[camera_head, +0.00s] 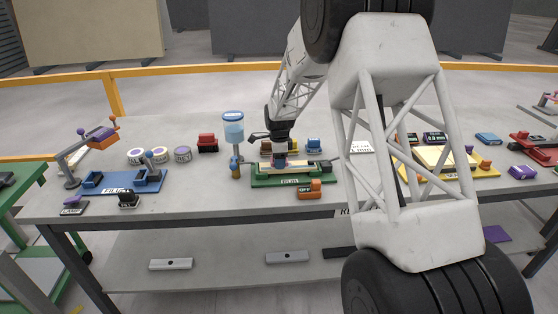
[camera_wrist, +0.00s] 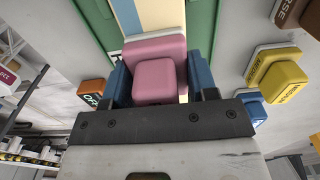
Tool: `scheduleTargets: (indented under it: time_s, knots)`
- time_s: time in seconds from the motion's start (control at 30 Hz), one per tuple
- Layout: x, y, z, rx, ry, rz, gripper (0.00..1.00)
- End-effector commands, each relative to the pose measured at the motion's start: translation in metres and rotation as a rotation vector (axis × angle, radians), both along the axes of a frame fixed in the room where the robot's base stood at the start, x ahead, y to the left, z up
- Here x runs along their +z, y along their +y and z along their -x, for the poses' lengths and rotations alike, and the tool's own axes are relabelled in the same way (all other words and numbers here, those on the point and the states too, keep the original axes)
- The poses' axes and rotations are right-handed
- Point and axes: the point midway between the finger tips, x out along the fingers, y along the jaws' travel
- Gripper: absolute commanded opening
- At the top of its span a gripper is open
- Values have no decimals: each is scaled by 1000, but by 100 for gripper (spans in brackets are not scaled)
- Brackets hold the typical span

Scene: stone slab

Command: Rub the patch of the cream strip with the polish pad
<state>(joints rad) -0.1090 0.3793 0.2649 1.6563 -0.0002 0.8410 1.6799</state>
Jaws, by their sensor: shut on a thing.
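The polish pad (camera_wrist: 155,78) is a pink block between the blue fingers of my gripper (camera_wrist: 158,72) in the wrist view. My gripper is shut on it. The cream strip (camera_wrist: 155,14) runs away beyond the pad, beside a light blue band, on the green fixture (camera_wrist: 96,22). In the head view my gripper (camera_head: 281,160) is low over the green fixture (camera_head: 290,182) on the slab. The pad covers the near part of the strip, and I cannot make out the patch. I cannot tell whether the pad touches the strip.
An orange block marked OFF (camera_head: 309,190) sits in front of the green fixture. A blue-topped dispenser (camera_head: 233,130) stands close on the left, and a red block (camera_head: 208,143) is beyond it. A yellow block (camera_wrist: 282,82) lies right of the fixture. A blue fixture (camera_head: 122,182) is farther left.

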Motion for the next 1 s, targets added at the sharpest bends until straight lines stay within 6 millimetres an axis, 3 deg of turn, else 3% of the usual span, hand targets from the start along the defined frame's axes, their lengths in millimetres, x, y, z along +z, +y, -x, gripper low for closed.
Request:
scheduleTargets:
  time_s: [0.53,1.0]
  knots:
    - [2,-31,0,-1,0,0,34]
    - [2,-35,0,-1,0,0,34]
